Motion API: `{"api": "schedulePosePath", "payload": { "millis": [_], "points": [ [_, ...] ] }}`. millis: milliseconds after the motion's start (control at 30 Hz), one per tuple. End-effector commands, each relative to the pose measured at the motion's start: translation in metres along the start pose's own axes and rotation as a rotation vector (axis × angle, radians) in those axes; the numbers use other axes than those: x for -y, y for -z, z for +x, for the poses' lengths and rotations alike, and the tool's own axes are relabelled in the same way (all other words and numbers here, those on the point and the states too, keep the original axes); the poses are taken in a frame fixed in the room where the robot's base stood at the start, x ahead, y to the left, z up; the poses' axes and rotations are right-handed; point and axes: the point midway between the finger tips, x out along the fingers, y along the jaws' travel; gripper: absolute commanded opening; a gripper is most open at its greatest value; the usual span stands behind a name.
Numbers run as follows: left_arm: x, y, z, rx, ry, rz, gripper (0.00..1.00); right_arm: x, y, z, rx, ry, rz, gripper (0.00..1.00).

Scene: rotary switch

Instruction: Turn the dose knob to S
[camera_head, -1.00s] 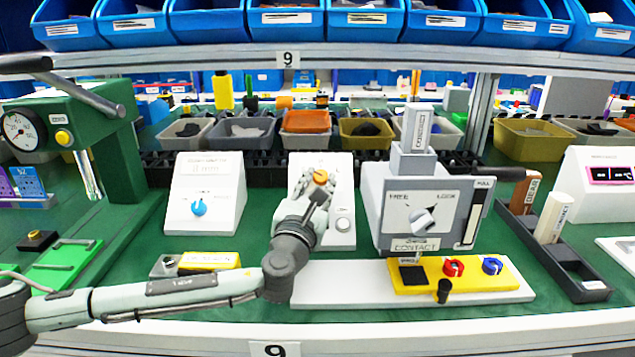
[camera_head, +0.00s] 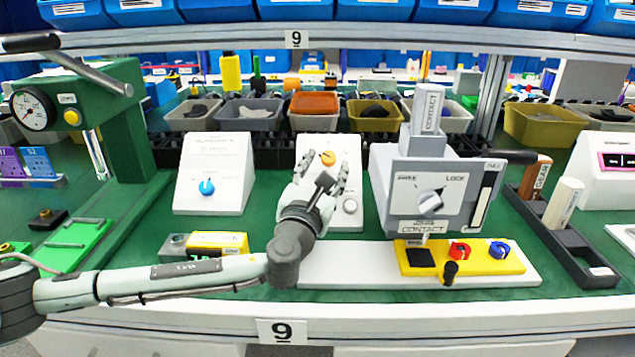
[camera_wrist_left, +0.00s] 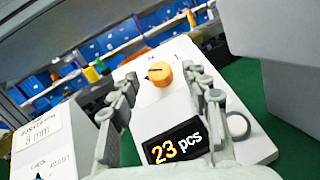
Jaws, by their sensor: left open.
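The orange knob (camera_head: 328,158) sits on the upper part of a white sloped panel (camera_head: 351,185), which I take for the dose panel. The knob also shows in the left wrist view (camera_wrist_left: 160,73), with a dark line across its face; the small marks around it are too small to read. A display on the panel reads "23 pcs" (camera_wrist_left: 175,143). My left gripper (camera_head: 322,168) is open in front of the panel. In the left wrist view its fingers (camera_wrist_left: 162,80) stand spread on either side of the knob, with gaps visible. My right gripper is out of view.
A white box with a blue knob (camera_head: 207,187) stands left of the panel. A grey CONTACT box (camera_head: 405,205) with a white switch stands close on the right. A yellow block with red and blue knobs (camera_head: 465,262) lies in front. Bins line the back.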

Motion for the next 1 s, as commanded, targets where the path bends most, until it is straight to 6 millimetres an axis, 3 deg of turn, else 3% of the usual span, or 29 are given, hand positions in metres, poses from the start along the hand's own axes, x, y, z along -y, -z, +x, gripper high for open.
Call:
{"api": "schedulePosePath", "payload": {
  "millis": [300,500,700,1000],
  "points": [
    [0.000,0.002,-0.067,-0.004,0.001,-0.002,0.47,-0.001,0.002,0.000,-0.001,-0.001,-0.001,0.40],
    [0.000,0.001,-0.098,-0.003,0.001,-0.002,0.47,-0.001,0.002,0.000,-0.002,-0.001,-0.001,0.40],
    [-0.001,0.000,-0.108,-0.001,-0.002,-0.001,0.47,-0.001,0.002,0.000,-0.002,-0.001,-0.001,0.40],
    [0.000,0.000,-0.108,-0.001,-0.001,-0.001,0.47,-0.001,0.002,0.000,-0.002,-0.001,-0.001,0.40]
  ]
}}
